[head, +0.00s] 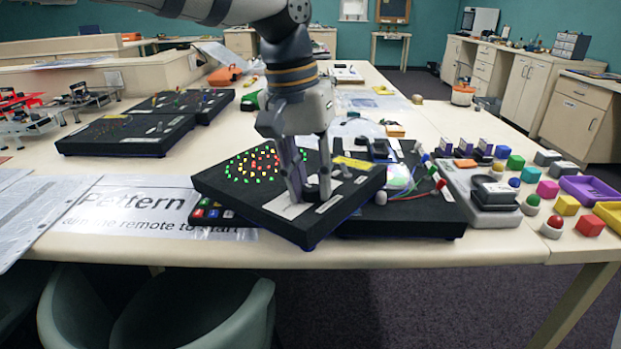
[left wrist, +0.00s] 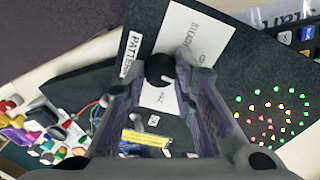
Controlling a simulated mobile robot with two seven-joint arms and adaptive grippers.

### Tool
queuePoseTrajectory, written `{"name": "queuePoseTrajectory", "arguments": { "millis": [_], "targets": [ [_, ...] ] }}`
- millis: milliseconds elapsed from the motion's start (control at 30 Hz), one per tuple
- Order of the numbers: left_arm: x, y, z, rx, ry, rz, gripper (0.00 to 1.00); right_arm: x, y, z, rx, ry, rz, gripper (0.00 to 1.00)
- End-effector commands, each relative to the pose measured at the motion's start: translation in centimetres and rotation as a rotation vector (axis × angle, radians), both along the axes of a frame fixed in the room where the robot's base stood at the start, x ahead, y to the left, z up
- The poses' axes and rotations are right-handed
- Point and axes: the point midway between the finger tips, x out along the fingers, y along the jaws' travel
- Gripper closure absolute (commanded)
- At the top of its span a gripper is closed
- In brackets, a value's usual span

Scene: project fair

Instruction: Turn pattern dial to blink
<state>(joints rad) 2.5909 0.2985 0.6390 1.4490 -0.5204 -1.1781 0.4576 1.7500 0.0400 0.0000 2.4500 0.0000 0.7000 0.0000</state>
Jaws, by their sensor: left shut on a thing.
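The black pattern board (head: 224,181) carries rings of lit green, yellow and red lights, which also show in the left wrist view (left wrist: 271,118). It lies askew, with its front corner at the table's front edge. My left gripper (head: 311,192) points down onto its right half, shut on the black pattern dial (left wrist: 158,69). The dial shows between the fingers in the left wrist view, over a white label plate (left wrist: 188,45). A "PATTERN" label (left wrist: 130,52) is beside it. The dial's pointer and exact setting cannot be made out. My right gripper is not in view.
A second black board (head: 432,216) with wires lies close on the right. A dark keypad remote (head: 212,213) is partly under the pattern board's left side. A printed sign (head: 125,207) lies left. Several coloured blocks and buttons crowd the right end of the table.

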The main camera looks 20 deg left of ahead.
Motion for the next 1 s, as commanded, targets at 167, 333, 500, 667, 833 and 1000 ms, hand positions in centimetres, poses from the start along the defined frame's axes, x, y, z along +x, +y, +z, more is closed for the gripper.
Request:
{"name": "queuePoseTrajectory", "arguments": {
  "millis": [167,333,500,667,833,1000],
  "targets": [
    [0.04,-0.02,0.04,-0.001,-0.005,-0.025,1.00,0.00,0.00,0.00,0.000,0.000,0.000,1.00],
    [0.03,-0.03,0.05,-0.002,-0.006,-0.029,1.00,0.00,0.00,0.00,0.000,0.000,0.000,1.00],
    [0.04,-0.03,0.06,-0.002,-0.007,-0.028,1.00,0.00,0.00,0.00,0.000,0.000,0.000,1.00],
    [0.04,-0.02,0.05,-0.002,-0.006,-0.028,0.55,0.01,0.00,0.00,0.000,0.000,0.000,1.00],
    [0.02,-0.01,0.03,-0.001,-0.005,-0.028,0.55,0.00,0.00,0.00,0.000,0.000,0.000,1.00],
    [0.03,0.09,0.71,0.000,-0.007,-0.027,0.55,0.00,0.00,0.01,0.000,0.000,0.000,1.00]
  ]
}}
